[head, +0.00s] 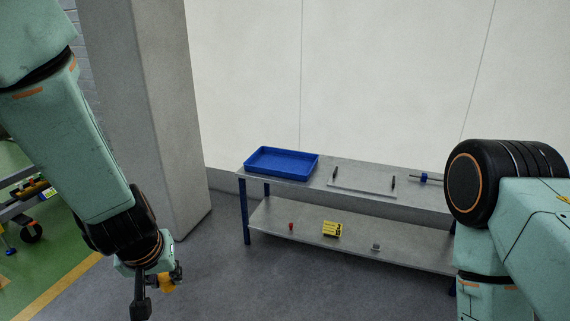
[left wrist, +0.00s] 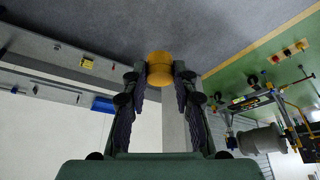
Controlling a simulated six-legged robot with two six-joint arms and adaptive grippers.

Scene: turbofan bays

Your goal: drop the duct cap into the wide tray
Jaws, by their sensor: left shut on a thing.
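The duct cap is an orange-yellow round piece (left wrist: 159,66) between the fingertips of my left gripper (left wrist: 160,76) in the left wrist view. In the head view the left gripper (head: 158,287) is at the lower left, shut on the cap (head: 166,283), which is partly hidden by the fingers. The wide tray is a blue shallow tray (head: 282,162) on the left end of the bench top. It looks empty. It also shows in the left wrist view (left wrist: 102,104). The gripper and cap are apart from the tray, to its lower left in the head view. My right gripper is out of view.
The grey bench (head: 347,203) has a lower shelf (head: 270,213) with a yellow box (head: 332,229), a red item (head: 291,226) and a small grey item (head: 375,246). A grey pillar (head: 165,120) stands left of the bench. Open floor lies in front.

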